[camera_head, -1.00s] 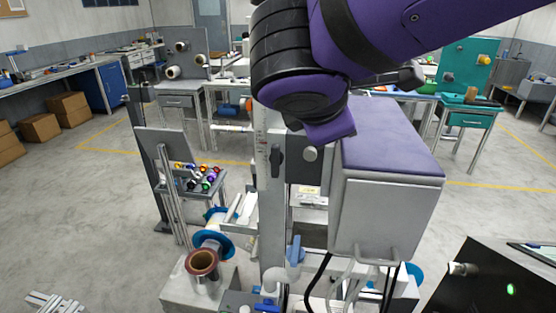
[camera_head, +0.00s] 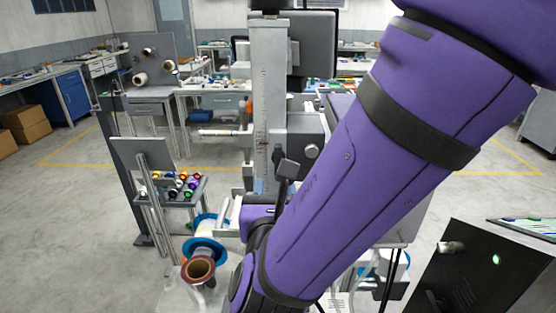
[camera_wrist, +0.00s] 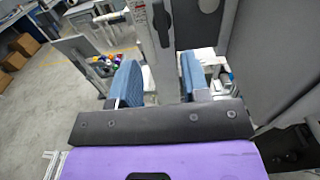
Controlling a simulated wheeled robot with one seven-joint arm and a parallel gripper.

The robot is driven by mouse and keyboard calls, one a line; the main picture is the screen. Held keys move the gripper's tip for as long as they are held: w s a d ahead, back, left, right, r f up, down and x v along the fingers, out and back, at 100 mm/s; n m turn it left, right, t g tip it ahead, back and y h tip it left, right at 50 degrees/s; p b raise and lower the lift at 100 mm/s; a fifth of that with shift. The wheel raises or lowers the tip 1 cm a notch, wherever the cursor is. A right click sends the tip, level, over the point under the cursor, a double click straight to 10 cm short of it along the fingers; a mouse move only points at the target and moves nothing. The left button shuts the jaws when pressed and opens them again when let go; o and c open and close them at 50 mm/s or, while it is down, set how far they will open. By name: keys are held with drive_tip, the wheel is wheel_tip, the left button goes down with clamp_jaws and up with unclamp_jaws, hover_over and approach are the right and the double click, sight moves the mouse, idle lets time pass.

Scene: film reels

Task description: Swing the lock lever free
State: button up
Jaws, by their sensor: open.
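A black lever (camera_head: 286,168) sits on the front of the upright metal column (camera_head: 268,100) of the machine, beside a round silver knob (camera_head: 312,150). In the wrist view a black lever (camera_wrist: 162,18) hangs roughly upright on the column at top centre, beyond my fingers. My gripper (camera_wrist: 158,82) is open, its two blue-padded fingers apart with nothing between them. The lever lies ahead of the gap, apart from the fingers. In the head view my purple arm covers the machine's lower middle, and my fingers are hidden.
The machine's grey box (camera_wrist: 265,60) stands close on the right of my gripper. A spool with blue flanges (camera_head: 205,245) and a copper-coloured roll (camera_head: 198,268) are at lower left. A rack of coloured rolls (camera_head: 180,187) stands behind. Open floor (camera_head: 80,220) lies left.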

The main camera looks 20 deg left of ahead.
sight(278, 158)
drive_tip(key=x, duration=1)
drive_tip(key=shift+w+d, duration=0.1)
drive_tip(key=shift+w, duration=0.05)
clamp_jaws()
